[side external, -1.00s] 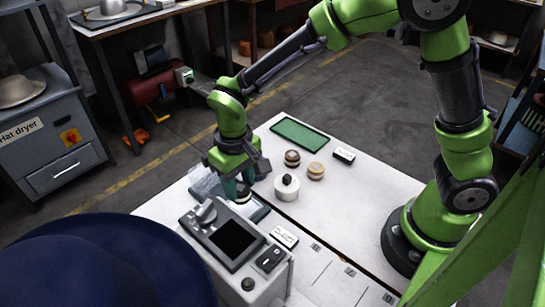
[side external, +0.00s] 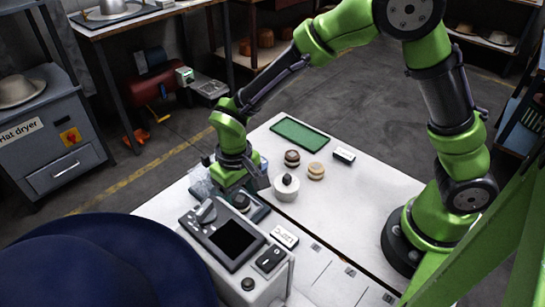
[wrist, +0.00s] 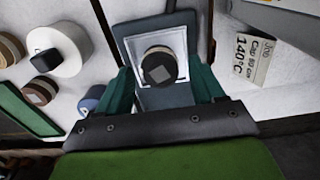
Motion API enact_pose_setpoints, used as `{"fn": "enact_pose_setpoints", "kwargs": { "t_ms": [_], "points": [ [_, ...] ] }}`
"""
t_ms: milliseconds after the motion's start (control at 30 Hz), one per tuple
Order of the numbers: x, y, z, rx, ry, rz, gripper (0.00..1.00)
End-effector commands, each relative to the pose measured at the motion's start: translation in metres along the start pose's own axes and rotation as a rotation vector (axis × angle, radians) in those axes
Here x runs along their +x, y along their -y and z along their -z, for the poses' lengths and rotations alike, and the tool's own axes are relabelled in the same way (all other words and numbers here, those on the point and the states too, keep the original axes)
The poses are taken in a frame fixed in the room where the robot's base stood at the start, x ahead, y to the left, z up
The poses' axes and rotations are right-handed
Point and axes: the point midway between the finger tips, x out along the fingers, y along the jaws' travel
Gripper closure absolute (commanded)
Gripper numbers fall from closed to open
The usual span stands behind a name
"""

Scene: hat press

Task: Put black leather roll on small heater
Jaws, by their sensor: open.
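The black leather roll (side external: 241,201) stands upright on a dark, flat device, which looks like the small heater (side external: 259,212), behind the grey control box. In the wrist view the roll (wrist: 159,66) shows from above with a grey diamond on its top. It sits inside a white square frame on the heater (wrist: 172,27). My gripper (wrist: 162,85) is open, with a teal finger on each side of the frame, apart from the roll. In the side view my gripper (side external: 228,180) is just behind and left of the roll; its fingers are mostly hidden.
A grey control box (side external: 233,240) with a screen stands in front. A white pot with a black knob (side external: 287,187), a dark roll (side external: 292,157), a tan roll (side external: 316,171) and a green tray (side external: 300,134) are farther back. A large blue hat (side external: 100,265) fills the lower left.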

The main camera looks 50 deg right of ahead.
Motion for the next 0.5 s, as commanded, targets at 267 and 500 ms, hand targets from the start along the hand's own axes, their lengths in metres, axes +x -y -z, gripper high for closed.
{"fn": "enact_pose_setpoints", "kwargs": {
  "t_ms": [267, 500],
  "points": [
    [-0.014, 0.001, 0.001, -0.001, -0.004, 0.002, 0.32],
    [-0.064, 0.001, 0.001, 0.0, -0.007, 0.003, 0.32]
  ]
}}
